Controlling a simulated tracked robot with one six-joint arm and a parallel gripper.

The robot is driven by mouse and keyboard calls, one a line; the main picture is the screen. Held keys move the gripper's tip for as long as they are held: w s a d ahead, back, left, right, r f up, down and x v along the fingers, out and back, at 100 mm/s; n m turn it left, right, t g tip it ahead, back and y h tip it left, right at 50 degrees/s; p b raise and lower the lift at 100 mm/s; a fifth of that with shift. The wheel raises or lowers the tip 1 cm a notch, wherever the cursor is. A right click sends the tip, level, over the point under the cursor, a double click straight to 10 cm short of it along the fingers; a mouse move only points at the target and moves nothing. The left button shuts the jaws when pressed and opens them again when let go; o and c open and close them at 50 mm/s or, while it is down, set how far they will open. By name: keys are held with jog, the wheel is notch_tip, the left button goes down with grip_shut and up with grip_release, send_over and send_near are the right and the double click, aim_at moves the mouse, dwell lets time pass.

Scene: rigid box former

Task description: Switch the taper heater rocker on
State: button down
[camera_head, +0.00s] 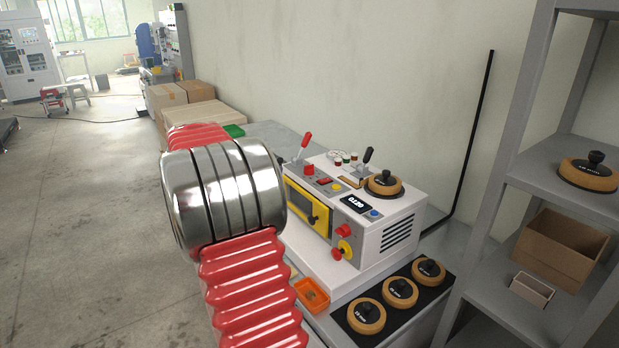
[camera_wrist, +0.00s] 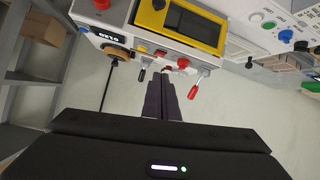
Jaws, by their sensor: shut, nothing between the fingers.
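The white and yellow box former (camera_head: 399,216) stands on a grey bench. A small red rectangular switch (camera_head: 323,181), which looks like the heater rocker, sits on its upper front edge between a round red button (camera_head: 308,169) and a yellow button (camera_head: 337,187). The switch also shows in the wrist view (camera_wrist: 160,54), just beyond my fingertips. Which way it is tipped is too small to tell. My gripper (camera_wrist: 165,76) is shut and empty, its dark fingers pointing at the panel. Whether they touch it I cannot tell. In the head view my gripper is not visible.
A red-handled lever (camera_wrist: 194,90) stands right of my fingers and a black-handled lever (camera_wrist: 142,75) left of them. Tape rolls (camera_head: 367,316) lie on a black mat in front of the machine, beside an orange tray (camera_head: 311,295). Grey shelving (camera_head: 575,168) stands at the right.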

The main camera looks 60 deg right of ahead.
jog(key=s+d+m+g, duration=0.1)
jog(key=d+m, duration=0.1)
jog(key=d, duration=0.5)
jog(key=shift+s+d+f+m+g+h, duration=0.15)
jog(key=shift+s+f+m+g+h, duration=0.15)
jog(key=shift+f+m+h, duration=0.1)
send_over(314, 186)
jog(key=f, duration=0.3)
jog(key=shift+d+f, duration=0.3)
notch_tip(314, 186, down, 3)
jog(key=shift+w+a+f, duration=0.1)
jog(key=shift+f, duration=0.4)
jog(key=shift+a, duration=0.1)
